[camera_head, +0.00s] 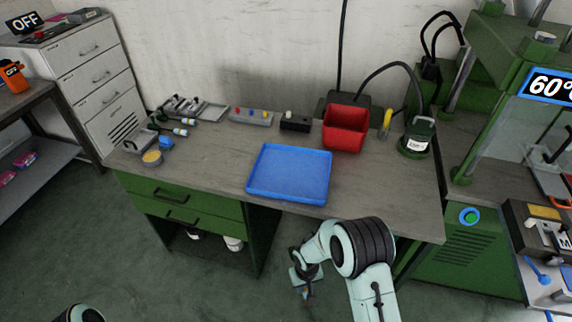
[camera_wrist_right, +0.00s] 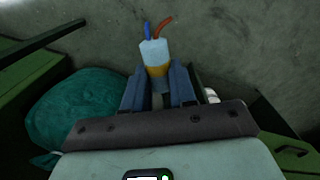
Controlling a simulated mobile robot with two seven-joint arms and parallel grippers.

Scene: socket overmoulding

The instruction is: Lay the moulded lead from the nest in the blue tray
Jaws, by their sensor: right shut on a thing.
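The blue tray (camera_head: 290,173) lies empty on the workbench, near its front edge. My right gripper (camera_head: 305,288) hangs in front of the bench, lower in the picture than the tray and apart from it. In the right wrist view its two fingers (camera_wrist_right: 157,85) are shut on the moulded lead (camera_wrist_right: 155,54), a pale body with an orange band. A blue and a red wire stick out of its far end. In the head view the lead is too small to make out clearly. My left gripper is not in view; only a dark piece of my left arm shows at the bottom left.
On the workbench (camera_head: 215,150), a red bin (camera_head: 345,128) stands behind the tray's right side, with a green pot (camera_head: 416,138) farther right. Several small tools and parts lie at the back left. A green press with a 60° display (camera_head: 550,86) stands at the right.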

